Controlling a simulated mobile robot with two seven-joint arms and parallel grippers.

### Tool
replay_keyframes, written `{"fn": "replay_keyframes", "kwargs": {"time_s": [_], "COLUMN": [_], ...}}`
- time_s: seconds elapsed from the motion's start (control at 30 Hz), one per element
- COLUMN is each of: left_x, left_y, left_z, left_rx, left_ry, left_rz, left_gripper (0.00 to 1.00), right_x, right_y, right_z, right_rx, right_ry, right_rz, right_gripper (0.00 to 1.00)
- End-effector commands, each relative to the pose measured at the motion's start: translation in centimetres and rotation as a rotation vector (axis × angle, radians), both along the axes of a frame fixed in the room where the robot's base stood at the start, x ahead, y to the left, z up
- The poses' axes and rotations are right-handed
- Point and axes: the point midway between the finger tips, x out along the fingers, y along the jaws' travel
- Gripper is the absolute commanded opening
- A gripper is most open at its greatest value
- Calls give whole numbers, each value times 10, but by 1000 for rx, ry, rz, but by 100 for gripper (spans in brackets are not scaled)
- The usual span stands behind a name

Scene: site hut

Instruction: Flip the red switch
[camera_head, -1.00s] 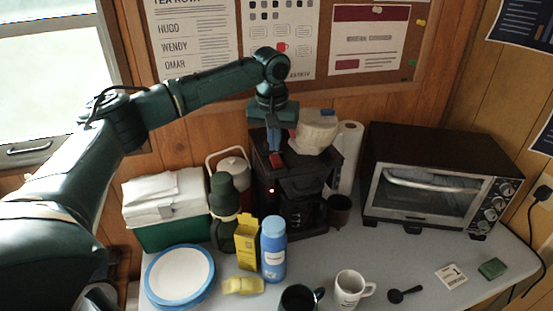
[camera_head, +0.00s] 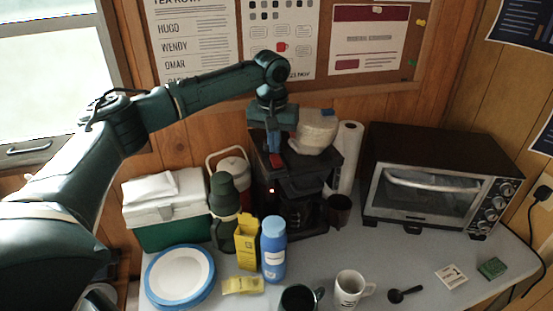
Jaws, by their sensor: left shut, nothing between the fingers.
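The black coffee maker (camera_head: 308,186) stands at the back middle of the table. My left gripper (camera_head: 276,160) points down above the left part of the coffee maker, over the red spot in the picture. Its blue and red finger parts are shut with nothing between them. I see a gap in the picture between the fingertips and the red spot; I cannot tell their depth apart. My right gripper is not in view.
A green flask (camera_head: 224,205), yellow box (camera_head: 247,242) and blue bottle (camera_head: 273,250) crowd the front left.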

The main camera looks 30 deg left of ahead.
Motion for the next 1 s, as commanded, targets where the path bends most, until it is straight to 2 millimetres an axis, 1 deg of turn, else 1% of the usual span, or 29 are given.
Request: {"fn": "replay_keyframes", "kwargs": {"time_s": [0.9, 1.0], "left_x": [-1, -1], "left_y": [-1, -1], "left_z": [-15, -14], "left_rx": [-2, -1], "left_ry": [3, 4], "left_rz": [-1, -2], "left_gripper": [0, 0], "right_x": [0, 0], "right_y": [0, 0], "right_z": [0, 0], "right_rx": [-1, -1], "right_ry": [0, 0], "right_rz": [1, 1], "right_gripper": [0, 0]}}
